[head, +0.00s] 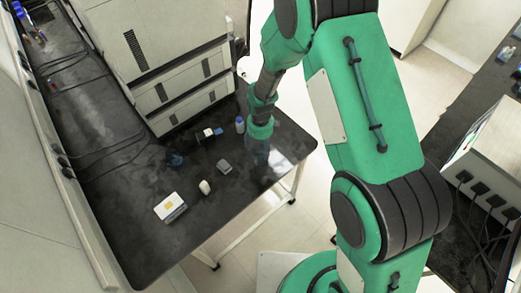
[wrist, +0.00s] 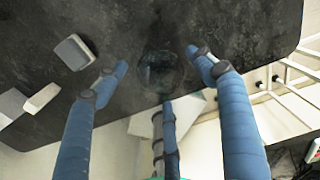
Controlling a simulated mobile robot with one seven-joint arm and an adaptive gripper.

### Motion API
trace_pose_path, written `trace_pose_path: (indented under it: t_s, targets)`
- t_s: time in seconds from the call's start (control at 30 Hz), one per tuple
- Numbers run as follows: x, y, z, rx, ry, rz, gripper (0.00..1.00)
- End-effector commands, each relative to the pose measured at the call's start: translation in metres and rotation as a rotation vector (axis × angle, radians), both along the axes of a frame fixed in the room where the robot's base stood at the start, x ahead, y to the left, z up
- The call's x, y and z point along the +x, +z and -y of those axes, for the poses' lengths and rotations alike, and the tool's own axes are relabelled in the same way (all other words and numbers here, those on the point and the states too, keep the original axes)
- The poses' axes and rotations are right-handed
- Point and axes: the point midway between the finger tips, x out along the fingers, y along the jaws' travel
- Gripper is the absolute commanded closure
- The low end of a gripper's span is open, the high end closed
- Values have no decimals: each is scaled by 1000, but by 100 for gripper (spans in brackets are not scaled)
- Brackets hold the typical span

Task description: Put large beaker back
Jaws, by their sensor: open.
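A clear glass beaker (wrist: 160,72) stands on the black bench in the wrist view, its round rim seen from above, close to the bench edge. My gripper (wrist: 159,62) is open, with one blue finger on each side of the beaker in this view. I cannot tell whether the fingers touch the glass or how far above it they are. In the head view my gripper (head: 259,152) points down over the bench's right end, and the beaker is hard to make out there.
The black bench (head: 130,215) also carries a white box (head: 170,207), a small white item (head: 204,187), a grey block (head: 224,167), a dark blue item (head: 175,160) and a small bottle (head: 240,125). Stacked instruments (head: 165,60) stand behind. The bench's front left is clear.

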Motion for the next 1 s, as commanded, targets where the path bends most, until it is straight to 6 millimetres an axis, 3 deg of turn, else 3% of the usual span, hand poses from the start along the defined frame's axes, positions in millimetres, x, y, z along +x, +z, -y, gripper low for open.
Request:
trace_pose_path:
  t_s: [0.3,0.5,1.0]
  targets:
    - [0,51,0,1,0,2,30]
    - [0,71,0,0,0,0,30]
    - [-1,79,0,0,0,0,30]
